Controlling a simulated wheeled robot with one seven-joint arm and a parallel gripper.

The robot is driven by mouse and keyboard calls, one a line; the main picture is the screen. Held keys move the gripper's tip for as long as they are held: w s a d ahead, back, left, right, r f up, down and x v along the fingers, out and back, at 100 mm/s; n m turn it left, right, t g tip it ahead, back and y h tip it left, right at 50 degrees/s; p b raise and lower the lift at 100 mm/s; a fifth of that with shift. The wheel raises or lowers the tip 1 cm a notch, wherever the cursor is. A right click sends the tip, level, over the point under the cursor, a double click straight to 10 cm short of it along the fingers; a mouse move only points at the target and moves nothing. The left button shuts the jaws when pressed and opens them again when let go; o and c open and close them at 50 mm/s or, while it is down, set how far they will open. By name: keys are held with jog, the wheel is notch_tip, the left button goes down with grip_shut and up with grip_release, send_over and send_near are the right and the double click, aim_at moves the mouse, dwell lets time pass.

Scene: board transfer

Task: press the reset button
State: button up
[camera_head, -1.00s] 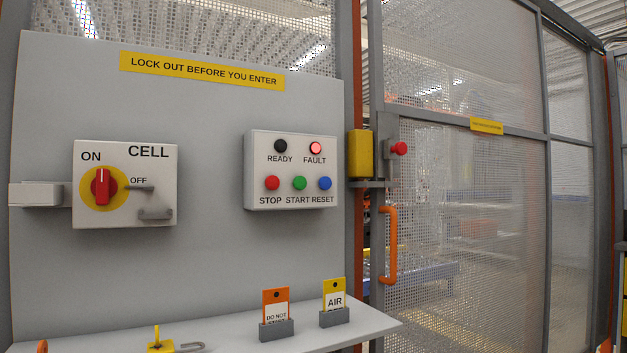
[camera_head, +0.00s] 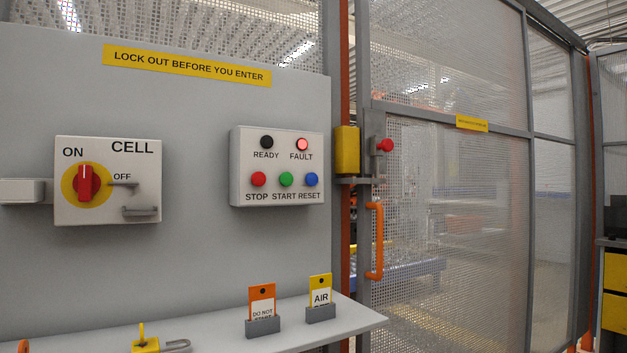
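The blue RESET button (camera_head: 311,179) is at the lower right of the white control box (camera_head: 277,214) on the grey panel. The green START button (camera_head: 286,179) and the red STOP button (camera_head: 258,179) are in the same row to its left. Above them, the FAULT lamp (camera_head: 302,144) glows red and the READY lamp (camera_head: 267,142) is dark. My gripper is not in view.
A CELL switch box (camera_head: 140,207) with its red knob at ON is on the left. A shelf (camera_head: 215,335) below holds two tags and a yellow padlock (camera_head: 145,345). A mesh gate (camera_head: 450,230) with an orange handle (camera_head: 378,240) stands on the right.

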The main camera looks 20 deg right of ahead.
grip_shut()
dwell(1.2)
